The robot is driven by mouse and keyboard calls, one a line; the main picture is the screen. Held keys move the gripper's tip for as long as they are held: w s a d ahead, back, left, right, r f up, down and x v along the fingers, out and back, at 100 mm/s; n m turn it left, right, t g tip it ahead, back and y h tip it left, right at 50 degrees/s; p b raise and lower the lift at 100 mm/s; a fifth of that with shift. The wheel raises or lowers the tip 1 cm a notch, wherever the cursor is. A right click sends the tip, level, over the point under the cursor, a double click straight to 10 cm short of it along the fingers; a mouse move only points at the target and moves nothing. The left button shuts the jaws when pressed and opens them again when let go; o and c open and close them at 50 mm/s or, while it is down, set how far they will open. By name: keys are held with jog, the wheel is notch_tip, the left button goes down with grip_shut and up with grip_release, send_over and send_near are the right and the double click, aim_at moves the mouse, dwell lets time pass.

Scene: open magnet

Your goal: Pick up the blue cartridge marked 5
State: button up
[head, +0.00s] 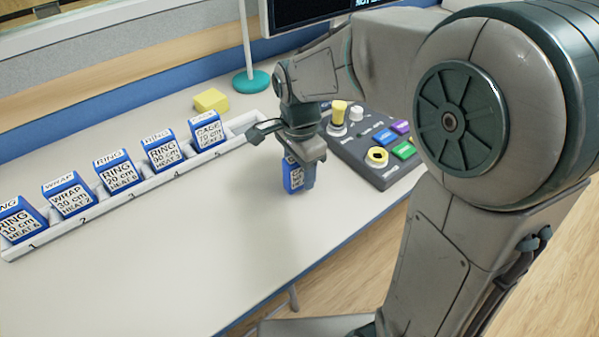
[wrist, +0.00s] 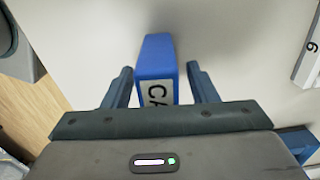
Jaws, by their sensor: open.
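A blue cartridge (head: 292,178) with a white label stands on the table under my gripper (head: 303,172). In the wrist view this cartridge (wrist: 157,57) is between the two fingers of my gripper (wrist: 159,70), with a gap on each side. The fingers are open. Its label shows "CA"; the rest is hidden by my gripper. Another blue cartridge (head: 207,132), labelled CAGE, sits in the white rack (head: 105,209) by the rack number 5. I cannot make out a 5 on the cartridge under my gripper.
Several other blue cartridges, labelled RING or WRAP, fill the rack's left part. A yellow block (head: 210,101) lies behind the rack. A grey control panel (head: 372,145) with coloured buttons is right of my gripper. The table's front middle is clear.

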jog(key=shift+f, duration=0.2)
jog(key=c, duration=1.1)
